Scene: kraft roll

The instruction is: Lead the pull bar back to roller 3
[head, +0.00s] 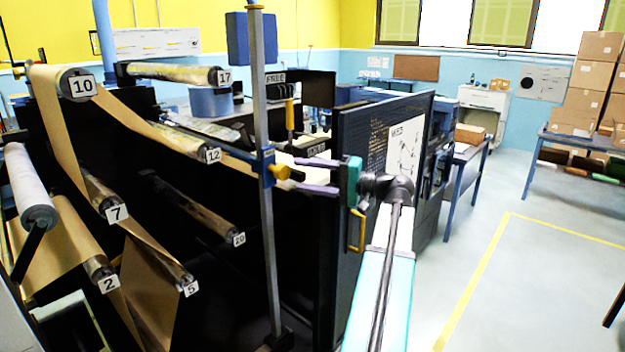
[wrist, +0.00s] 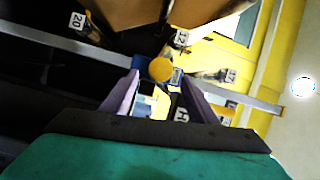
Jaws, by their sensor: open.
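The brown paper web (head: 135,112) runs over roller 10 (head: 75,84) and down toward roller 12 (head: 185,141); it also shows in the wrist view (wrist: 160,10). A yellow knob (head: 281,172) sits at a blue clamp (head: 265,157) on an upright grey post (head: 268,230). My gripper (head: 298,174) is open beside the knob, its purple fingers pointing at it. In the wrist view the knob (wrist: 161,69) appears just beyond and between the fingertips (wrist: 161,82). I cannot tell whether the knob belongs to the pull bar. No label 3 is readable.
A dark cabinet panel (head: 362,150) stands close behind my arm. The floor (head: 530,280) at right is clear.

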